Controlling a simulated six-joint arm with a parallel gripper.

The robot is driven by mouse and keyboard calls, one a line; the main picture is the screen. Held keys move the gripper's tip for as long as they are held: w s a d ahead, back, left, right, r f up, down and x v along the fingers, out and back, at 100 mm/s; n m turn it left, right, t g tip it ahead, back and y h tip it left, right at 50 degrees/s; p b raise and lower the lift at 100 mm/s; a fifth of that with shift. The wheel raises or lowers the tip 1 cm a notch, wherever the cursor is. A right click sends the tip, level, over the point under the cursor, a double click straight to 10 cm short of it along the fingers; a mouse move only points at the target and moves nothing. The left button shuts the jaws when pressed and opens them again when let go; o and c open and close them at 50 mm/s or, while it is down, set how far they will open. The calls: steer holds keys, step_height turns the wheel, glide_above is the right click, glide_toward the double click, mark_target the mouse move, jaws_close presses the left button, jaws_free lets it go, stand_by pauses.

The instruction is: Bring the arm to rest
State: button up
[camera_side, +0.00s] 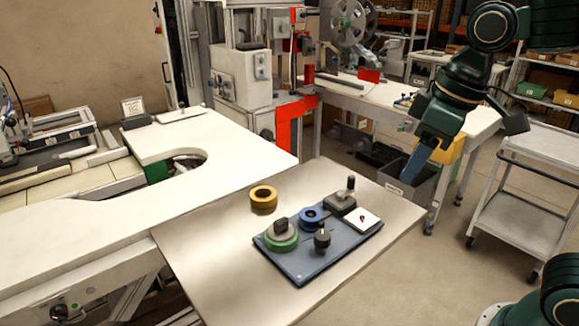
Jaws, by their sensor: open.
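My gripper (405,178) hangs at the right, pointing down and left, past the far right edge of the metal table (215,250). It is open, with nothing seen in it, well apart from the reels. A blue board (308,272) lies on the table. A green reel (281,240) with a dark block at its centre is at the board's left. A blue reel (311,216) sits near the board's back edge. A yellow reel (263,198) lies flat on the table, behind and left of the board.
On the board are a black knobbed post (322,238), a dark block with an upright handle (342,198) and a white square plate (362,218). A white bench (220,145) adjoins at the left. A grey bin (410,193) stands below my gripper, and a cart (525,190) at right.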

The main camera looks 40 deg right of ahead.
steer(key=s+d+f+m+t, duration=0.2)
steer(key=s+d+f+m, duration=0.1)
steer(key=s, duration=0.5)
steer(key=shift+s+d+f+m+h, duration=0.15)
steer(key=shift+d+m+h, duration=0.15)
steer(key=shift+d, duration=0.35)
steer(key=shift+c, duration=0.2)
